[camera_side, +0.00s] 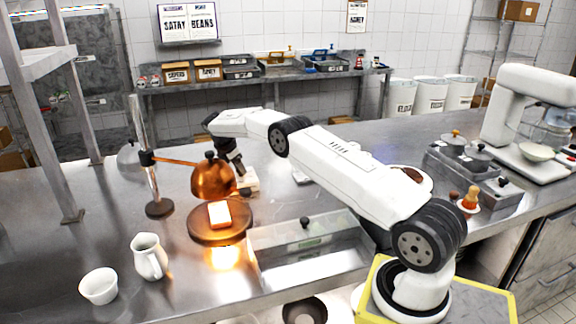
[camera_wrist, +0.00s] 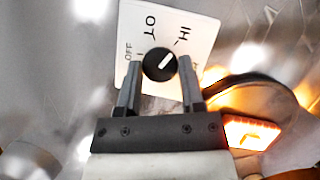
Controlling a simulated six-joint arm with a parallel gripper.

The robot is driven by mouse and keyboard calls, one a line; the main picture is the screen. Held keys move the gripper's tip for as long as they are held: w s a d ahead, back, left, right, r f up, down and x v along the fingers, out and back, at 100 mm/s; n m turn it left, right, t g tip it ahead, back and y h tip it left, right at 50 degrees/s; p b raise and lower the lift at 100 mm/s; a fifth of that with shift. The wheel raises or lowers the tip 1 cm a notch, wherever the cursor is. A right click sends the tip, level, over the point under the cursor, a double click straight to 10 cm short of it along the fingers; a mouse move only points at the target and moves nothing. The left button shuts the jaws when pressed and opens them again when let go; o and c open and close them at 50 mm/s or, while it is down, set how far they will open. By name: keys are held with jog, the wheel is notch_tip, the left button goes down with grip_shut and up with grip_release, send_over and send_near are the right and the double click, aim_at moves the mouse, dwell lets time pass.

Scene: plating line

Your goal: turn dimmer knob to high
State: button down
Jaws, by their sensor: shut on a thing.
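The dimmer knob (camera_wrist: 158,64) is round and black with a white pointer line. It sits on a white plate (camera_wrist: 196,22) marked OFF, LO and HI. The line points up and to the right in the wrist view, toward the HI side. My gripper (camera_wrist: 160,66) has one finger on each side of the knob and is shut on it.
A copper heat lamp (camera_side: 210,178) hangs from a stand (camera_side: 152,185) close to my gripper. Below it, a glowing block (camera_side: 220,213) lies on a round board (camera_side: 205,236). A clear bin (camera_side: 310,250), white jug (camera_side: 149,257) and cup (camera_side: 99,287) stand nearer the front.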

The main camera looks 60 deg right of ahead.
jog(key=shift+m, duration=0.5)
jog(key=shift+c, duration=1)
grip_release()
jog(key=shift+r, duration=0.15)
jog(key=v, duration=0.7)
jog(key=shift+w+r, duration=0.15)
jog(key=shift+r, duration=0.05)
jog(key=shift+a, duration=0.1)
jog(key=shift+w+r, duration=0.1)
